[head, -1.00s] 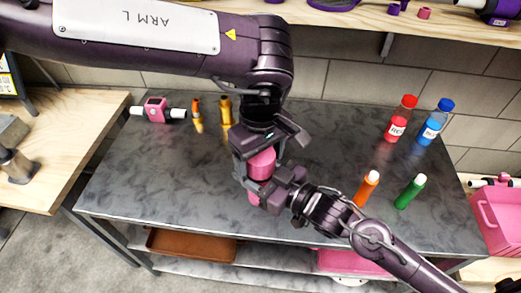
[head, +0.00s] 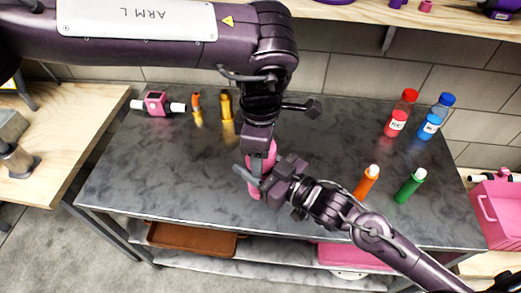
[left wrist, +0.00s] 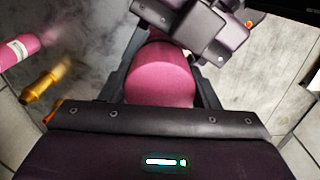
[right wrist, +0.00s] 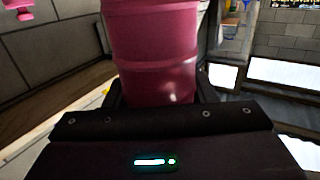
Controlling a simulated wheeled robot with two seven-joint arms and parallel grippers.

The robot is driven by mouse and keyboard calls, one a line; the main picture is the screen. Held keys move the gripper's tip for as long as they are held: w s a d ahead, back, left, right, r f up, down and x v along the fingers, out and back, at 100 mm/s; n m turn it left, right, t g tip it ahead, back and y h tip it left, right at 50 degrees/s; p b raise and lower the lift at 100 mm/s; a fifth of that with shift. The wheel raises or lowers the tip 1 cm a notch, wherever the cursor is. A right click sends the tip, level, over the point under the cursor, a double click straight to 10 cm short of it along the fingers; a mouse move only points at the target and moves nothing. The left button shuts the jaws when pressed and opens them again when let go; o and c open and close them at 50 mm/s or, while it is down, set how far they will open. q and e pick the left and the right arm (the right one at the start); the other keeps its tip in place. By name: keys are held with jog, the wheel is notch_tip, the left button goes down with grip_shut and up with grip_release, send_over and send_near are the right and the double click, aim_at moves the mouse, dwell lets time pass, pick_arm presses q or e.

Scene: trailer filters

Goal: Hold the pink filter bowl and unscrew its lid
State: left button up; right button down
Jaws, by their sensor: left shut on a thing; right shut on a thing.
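The pink filter bowl (head: 254,190) stands upright above the workbench, mostly hidden behind my grippers in the head view. Its pink lid (head: 270,153) shows just above. My left gripper (head: 262,150) points down from above and is shut on the lid; the lid's rounded pink top (left wrist: 160,78) fills the space between its fingers in the left wrist view. My right gripper (head: 262,182) comes in from the right and is shut around the bowl; the ribbed pink bowl wall (right wrist: 155,50) fills its wrist view. I cannot tell whether the bowl touches the bench.
On the dark workbench (head: 130,180) are a pink filter housing (head: 156,103), an orange piece (head: 197,108) and a gold piece (head: 227,115). To the right stand orange (head: 366,182) and green (head: 409,188) tubes, and red (head: 400,113) and blue (head: 434,118) bottles.

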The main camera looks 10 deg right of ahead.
pick_arm(q)
jog(key=shift+d+r+n, duration=0.1)
jog(key=shift+d+n, duration=0.05)
jog(key=shift+n, duration=0.75)
jog(key=o, duration=1)
jog(key=shift+o, duration=0.4)
